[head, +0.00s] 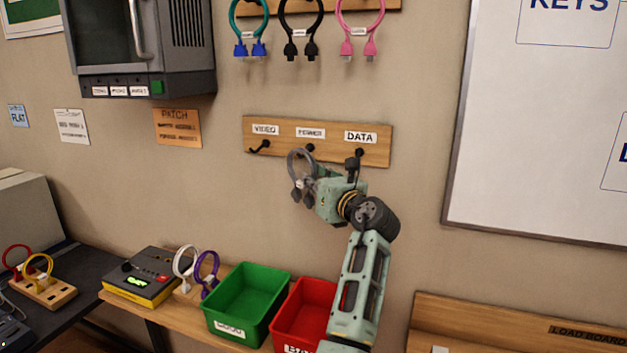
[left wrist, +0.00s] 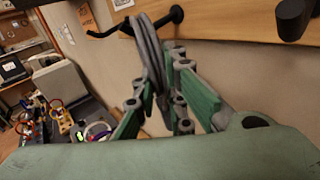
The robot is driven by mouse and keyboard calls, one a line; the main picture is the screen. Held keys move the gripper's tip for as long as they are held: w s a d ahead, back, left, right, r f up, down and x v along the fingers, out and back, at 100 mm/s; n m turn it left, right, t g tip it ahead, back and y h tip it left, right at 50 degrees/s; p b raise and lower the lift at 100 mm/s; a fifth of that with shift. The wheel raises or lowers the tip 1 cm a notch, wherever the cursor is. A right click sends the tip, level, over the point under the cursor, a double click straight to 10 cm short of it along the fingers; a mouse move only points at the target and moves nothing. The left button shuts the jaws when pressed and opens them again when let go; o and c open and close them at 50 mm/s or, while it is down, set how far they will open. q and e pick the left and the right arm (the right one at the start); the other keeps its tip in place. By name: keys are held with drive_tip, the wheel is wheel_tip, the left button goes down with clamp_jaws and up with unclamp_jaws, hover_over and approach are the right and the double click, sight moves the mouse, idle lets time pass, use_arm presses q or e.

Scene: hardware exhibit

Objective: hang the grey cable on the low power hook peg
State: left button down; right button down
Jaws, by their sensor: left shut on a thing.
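The grey cable (head: 299,165) is a loop with dark plugs, held just below and left of the low POWER peg (head: 310,148). My left gripper (head: 312,187) is shut on it; in the left wrist view the cable (left wrist: 149,50) rises from between the fingers (left wrist: 158,108). The loop's top overlaps the low wooden board (head: 382,155) in the picture; I cannot tell whether it touches the peg. In the left wrist view the loop passes in front of a black hook (left wrist: 177,14). The right gripper is not in view.
The low VIDEO hook (head: 260,147) is left of POWER and the DATA peg (head: 359,153) right, close above my wrist. Teal (head: 249,33), black (head: 301,32) and pink (head: 360,32) cables hang above. Green (head: 248,303) and red (head: 300,317) bins stand below.

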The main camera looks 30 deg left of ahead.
use_arm(q)
drive_tip(key=shift+f, duration=0.1)
drive_tip(key=c, duration=2.2)
unclamp_jaws()
drive_tip(key=o, duration=0.5)
drive_tip(key=shift+a, duration=0.1)
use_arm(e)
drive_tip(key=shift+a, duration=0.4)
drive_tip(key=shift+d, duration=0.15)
use_arm(q)
drive_tip(key=v, duration=0.7)
drive_tip(key=shift+s+d, duration=0.1)
drive_tip(key=shift+d, duration=0.15)
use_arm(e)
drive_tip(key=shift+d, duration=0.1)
